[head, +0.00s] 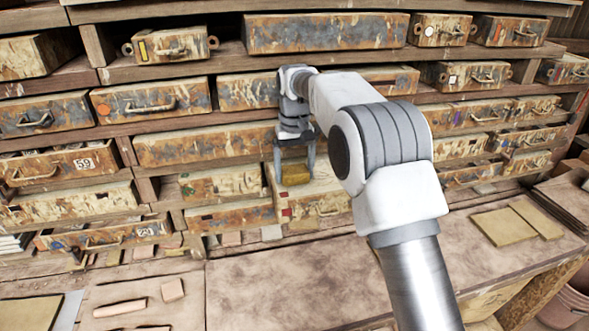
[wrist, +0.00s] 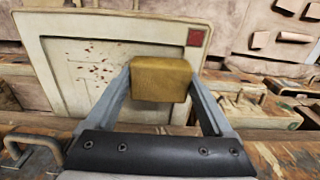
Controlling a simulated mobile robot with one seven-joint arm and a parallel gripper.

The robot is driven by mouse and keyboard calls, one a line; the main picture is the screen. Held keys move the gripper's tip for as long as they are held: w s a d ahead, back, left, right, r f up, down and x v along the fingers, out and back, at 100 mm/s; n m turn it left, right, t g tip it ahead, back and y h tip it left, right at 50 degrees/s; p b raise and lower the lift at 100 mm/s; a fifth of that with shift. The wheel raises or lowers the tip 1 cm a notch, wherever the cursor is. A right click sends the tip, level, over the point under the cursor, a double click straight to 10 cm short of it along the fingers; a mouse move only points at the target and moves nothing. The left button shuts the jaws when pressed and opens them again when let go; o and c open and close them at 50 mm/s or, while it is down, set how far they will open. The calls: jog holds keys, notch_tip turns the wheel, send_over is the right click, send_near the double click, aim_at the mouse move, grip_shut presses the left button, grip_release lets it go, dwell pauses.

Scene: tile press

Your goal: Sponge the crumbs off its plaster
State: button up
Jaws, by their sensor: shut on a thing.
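My gripper (head: 294,160) is shut on a yellow-brown sponge block (head: 295,175). In the wrist view the sponge (wrist: 160,80) sits between both fingers of my gripper (wrist: 160,84). Beyond it is a pale plaster mould (wrist: 60,55) with a raised frame and a red square (wrist: 195,37) at its upper right corner. Dark red crumbs (wrist: 93,68) are scattered over the left and middle of its face. The sponge covers part of the plaster's right side; I cannot tell whether they touch. In the head view the plaster (head: 320,187) shows below and right of the sponge, partly behind my arm.
Shelves of worn drawers stand around my gripper, including one numbered 59 (head: 83,163) that sticks out at left. The worktop (head: 270,290) below is mostly clear in the middle. Clay pieces (head: 120,308) lie at its left, and flat tan boards (head: 505,226) at its right.

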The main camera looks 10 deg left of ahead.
aim_at(319, 177)
jog(key=shift+w+d+r+p, duration=0.1)
jog(key=shift+w+d+p, duration=0.2)
jog(key=shift+d, duration=0.3)
jog(key=shift+w+d+r+p, duration=0.1)
jog(key=shift+w+d+p, duration=0.2)
jog(key=shift+d, duration=0.25)
jog(key=shift+w+d+f, duration=0.1)
jog(key=shift+w+d, duration=0.15)
jog(key=shift+d, duration=0.35)
jog(key=shift+w+d+f, duration=0.1)
jog(key=shift+w+d, duration=0.2)
jog(key=shift+d, duration=0.3)
jog(key=shift+w+d+f, duration=0.1)
jog(key=shift+w+d, duration=0.15)
jog(key=shift+d, duration=0.35)
